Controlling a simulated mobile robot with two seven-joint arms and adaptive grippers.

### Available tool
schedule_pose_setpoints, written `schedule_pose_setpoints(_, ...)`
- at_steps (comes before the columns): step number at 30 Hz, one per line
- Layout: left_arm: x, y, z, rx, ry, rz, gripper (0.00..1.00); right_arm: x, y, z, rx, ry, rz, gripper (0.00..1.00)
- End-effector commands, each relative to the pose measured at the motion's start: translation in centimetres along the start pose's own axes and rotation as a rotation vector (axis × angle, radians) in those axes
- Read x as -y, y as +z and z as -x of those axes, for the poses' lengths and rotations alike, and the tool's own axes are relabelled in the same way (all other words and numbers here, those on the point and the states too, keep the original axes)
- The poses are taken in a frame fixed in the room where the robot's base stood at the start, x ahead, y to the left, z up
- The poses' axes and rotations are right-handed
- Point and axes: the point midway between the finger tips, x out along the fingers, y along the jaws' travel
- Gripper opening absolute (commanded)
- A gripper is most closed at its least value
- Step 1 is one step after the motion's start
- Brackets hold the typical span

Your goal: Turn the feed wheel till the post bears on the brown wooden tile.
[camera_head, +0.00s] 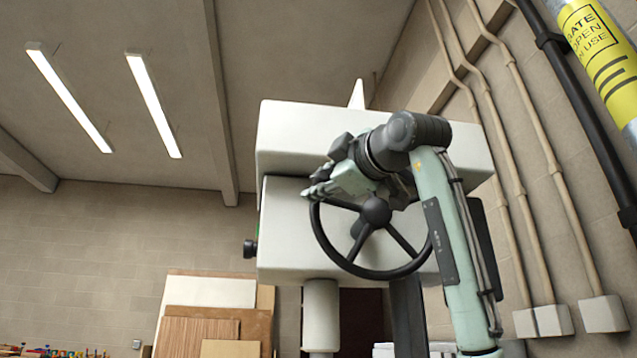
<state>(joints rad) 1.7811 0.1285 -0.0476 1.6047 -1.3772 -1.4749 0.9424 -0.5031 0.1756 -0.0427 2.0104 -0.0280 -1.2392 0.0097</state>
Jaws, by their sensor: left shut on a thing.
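The feed wheel (350,262) is a black spoked wheel on the front of a pale boxy machine (290,235). My left gripper (312,194) is at the upper left of the wheel and is shut on its rim. My left wrist and forearm cover the top and right of the wheel. A pale round column (321,312) goes down from under the machine and may be the post. Its lower end is cut off by the picture's bottom edge. I cannot make out the brown wooden tile under it. My right gripper is not in view.
Wooden and white boards (200,328) lean on the wall at the lower left. Pipes with junction boxes (603,314) run along the right wall. A yellow-labelled pole (600,50) stands at the upper right. The space left of the machine is free.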

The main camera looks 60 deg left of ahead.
Motion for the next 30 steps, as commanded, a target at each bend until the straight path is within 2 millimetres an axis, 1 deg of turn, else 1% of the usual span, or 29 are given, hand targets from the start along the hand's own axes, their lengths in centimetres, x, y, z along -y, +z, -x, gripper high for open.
schedule_pose_setpoints(1, 0.3, 0.2, 0.1, 0.003, -0.008, -0.003, 0.0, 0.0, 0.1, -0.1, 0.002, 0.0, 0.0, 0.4)
schedule_pose_setpoints(4, 0.3, 0.2, 0.1, 0.003, -0.008, -0.003, 0.0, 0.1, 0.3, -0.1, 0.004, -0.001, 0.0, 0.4)
schedule_pose_setpoints(5, 0.3, 0.2, 0.1, 0.003, -0.008, -0.003, 0.27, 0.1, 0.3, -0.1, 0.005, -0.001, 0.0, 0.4)
schedule_pose_setpoints(9, 0.2, 0.2, 0.1, 0.003, -0.006, -0.003, 0.44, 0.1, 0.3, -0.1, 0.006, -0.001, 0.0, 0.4)
schedule_pose_setpoints(17, 0.1, 0.1, 0.1, 0.002, -0.003, -0.001, 0.44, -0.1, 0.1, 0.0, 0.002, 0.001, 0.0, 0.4)
schedule_pose_setpoints(20, 0.1, 0.1, 0.5, 0.003, -0.002, -0.001, 0.44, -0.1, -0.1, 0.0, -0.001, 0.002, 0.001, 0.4)
schedule_pose_setpoints(23, 0.0, 0.1, 1.7, 0.004, 0.001, -0.001, 0.44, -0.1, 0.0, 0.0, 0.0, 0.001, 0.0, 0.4)
schedule_pose_setpoints(26, 0.0, 0.1, 3.7, 0.005, 0.001, 0.0, 0.44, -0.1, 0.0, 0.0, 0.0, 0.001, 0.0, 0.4)
schedule_pose_setpoints(30, 0.0, 0.2, 6.8, 0.006, 0.001, -0.001, 0.44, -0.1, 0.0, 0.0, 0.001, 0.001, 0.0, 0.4)
